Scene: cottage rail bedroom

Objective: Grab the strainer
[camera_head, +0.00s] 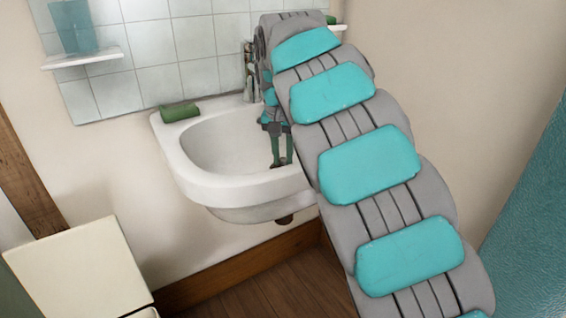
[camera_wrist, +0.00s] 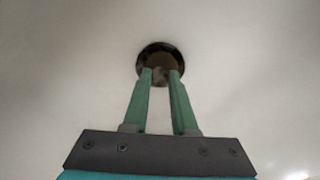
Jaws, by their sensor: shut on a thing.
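The strainer (camera_wrist: 158,56) shows in the wrist view as a dark round piece with a brownish middle against the white basin. My gripper (camera_wrist: 160,74) has its two green fingers on a small part at the strainer's near side, with a narrow gap between them. I cannot tell whether the strainer sits in the drain or is raised. In the head view, my gripper (camera_head: 282,164) points down into the right side of the white sink (camera_head: 180,165).
A tap (camera_head: 250,75) stands at the back of the sink, close to my arm. A green bar (camera_head: 180,112) lies on the left rim. A shelf (camera_head: 82,59) with a blue cup (camera_head: 74,27) is at upper left. A cream box-like surface (camera_head: 75,268) stands at lower left.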

